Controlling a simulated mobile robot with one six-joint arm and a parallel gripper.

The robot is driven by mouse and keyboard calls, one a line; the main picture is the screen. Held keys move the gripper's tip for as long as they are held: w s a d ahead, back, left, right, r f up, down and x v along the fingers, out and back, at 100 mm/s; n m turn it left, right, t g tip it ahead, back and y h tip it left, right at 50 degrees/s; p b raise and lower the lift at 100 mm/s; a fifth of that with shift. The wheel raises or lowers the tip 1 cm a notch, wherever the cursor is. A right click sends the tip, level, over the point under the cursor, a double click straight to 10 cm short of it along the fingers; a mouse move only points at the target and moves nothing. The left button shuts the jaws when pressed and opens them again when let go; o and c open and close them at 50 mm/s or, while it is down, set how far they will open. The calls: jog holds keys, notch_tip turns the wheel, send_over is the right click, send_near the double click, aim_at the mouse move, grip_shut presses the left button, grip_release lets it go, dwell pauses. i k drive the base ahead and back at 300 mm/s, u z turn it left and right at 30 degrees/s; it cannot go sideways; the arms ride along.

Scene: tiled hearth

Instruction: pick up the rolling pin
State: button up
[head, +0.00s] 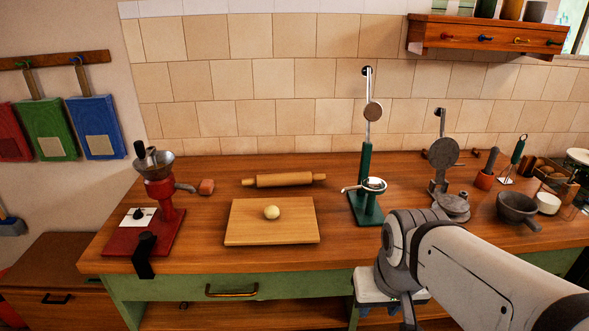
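The wooden rolling pin (284,180) lies flat on the counter, roughly crosswise, behind a wooden board (270,236). A pale ball of dough (272,212) sits on that board. My arm reaches in from the lower right, and its end is at the counter's front edge, to the right of the board and well apart from the rolling pin. My gripper (408,314) shows only in small part at the bottom of the head view, below the wrist. Its fingertips cannot be made out clearly.
A red grinder (165,205) stands left of the board. A green press (367,190) stands right of the rolling pin, with a grey press (445,185) and a mortar (517,208) further right. The tiled wall is behind. Counter around the pin is clear.

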aim_at(274, 180)
jog(key=u, duration=0.15)
jog(key=i, duration=0.9)
jog(key=z, duration=0.05)
